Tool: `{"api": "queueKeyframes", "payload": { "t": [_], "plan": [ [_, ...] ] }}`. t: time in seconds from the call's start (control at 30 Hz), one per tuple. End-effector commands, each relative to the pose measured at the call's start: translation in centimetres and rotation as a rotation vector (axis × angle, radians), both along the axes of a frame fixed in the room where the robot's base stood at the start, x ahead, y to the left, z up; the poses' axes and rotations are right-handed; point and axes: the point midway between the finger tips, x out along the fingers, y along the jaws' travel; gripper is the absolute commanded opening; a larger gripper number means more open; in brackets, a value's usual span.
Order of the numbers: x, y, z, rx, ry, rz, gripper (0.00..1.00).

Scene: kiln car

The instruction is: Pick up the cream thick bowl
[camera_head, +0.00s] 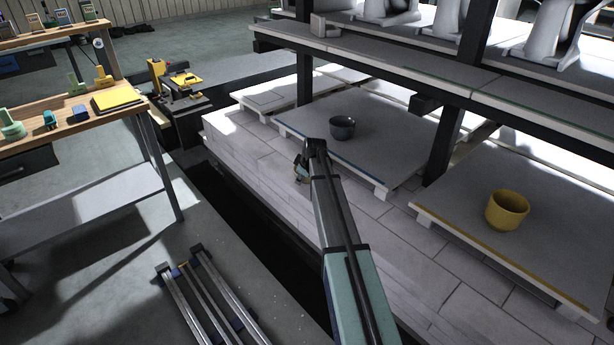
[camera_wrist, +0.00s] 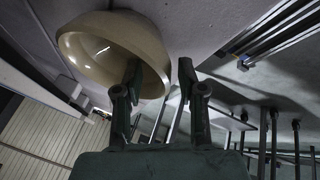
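The cream thick bowl (camera_wrist: 110,45) shows in the wrist view at the upper left, its open mouth facing the camera. My gripper (camera_wrist: 160,80) is open there. Its left finger overlaps the bowl's inside and its right finger is outside the bowl, so the near wall appears between them. A small gap shows between the right finger and the bowl; I cannot tell whether the left finger touches it. In the head view, my gripper (camera_head: 301,168) is small beside the end of my arm, over the pale brick deck, and I cannot make out the cream bowl there.
A dark grey bowl (camera_head: 342,128) stands on a slab behind my gripper. A mustard bowl (camera_head: 507,211) stands on the right slab. Dark posts (camera_head: 446,140) and an upper shelf (camera_head: 480,84) with pale wares limit room above. A wooden bench (camera_head: 75,125) stands left.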

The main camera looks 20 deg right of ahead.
Motion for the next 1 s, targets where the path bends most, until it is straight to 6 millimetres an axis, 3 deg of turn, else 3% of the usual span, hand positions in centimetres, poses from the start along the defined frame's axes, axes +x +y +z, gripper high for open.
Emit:
{"api": "queueKeyframes", "payload": {
  "t": [0.23,0.33,0.37,0.77,1.0],
  "plan": [
    [0.1,0.0,-0.2,0.0,0.0,0.0,0.4],
    [0.1,0.0,-0.2,0.0,0.0,0.0,0.05],
    [0.1,0.0,-0.2,0.0,0.0,0.0,0.0],
    [0.1,0.0,-0.1,0.0,-0.001,0.001,0.0],
    [0.2,0.0,1.2,-0.001,-0.003,0.001,0.0]
  ]
}}
